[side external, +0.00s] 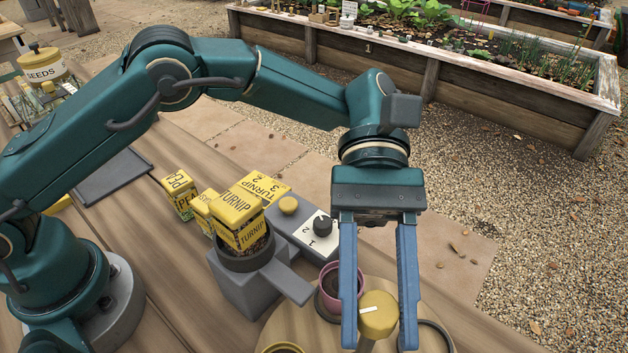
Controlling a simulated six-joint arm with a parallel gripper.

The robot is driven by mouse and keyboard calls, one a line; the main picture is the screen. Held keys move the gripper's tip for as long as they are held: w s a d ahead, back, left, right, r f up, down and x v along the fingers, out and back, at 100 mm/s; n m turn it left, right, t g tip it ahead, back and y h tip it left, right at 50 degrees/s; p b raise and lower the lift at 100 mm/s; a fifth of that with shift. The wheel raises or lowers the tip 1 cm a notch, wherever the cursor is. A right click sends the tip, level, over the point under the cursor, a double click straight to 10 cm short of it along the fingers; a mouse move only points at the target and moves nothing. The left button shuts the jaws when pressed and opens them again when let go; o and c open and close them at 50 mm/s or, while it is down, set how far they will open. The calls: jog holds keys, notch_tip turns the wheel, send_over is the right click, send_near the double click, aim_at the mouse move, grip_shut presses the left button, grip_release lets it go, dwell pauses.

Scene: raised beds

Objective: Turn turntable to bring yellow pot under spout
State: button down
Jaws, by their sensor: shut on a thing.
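My gripper (379,338) points down with its two blue fingers on either side of a yellow knob (377,312) with a white mark, and is shut on it. The knob stands over the round wooden turntable (318,335), which is cut off by the bottom edge. A pink pot (328,302) with dark filling sits on the turntable, partly behind my left finger. A yellow pot rim (268,349) shows at the bottom edge, mostly out of view. The grey spout (288,282) slopes from the hopper toward the turntable and ends left of the pink pot.
A grey hopper (240,285) holds Turnip packets (240,217). More seed packets (179,195) stand left. A dark ring (440,330) lies right of my gripper.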

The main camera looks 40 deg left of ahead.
jog(key=shift+m+g+y, duration=0.5)
jog(key=shift+m, duration=0.1)
dwell(0.3)
jog(key=shift+c, duration=2.2)
grip_release()
jog(key=shift+n+t+h, duration=0.5)
jog(key=shift+n+h, duration=0.2)
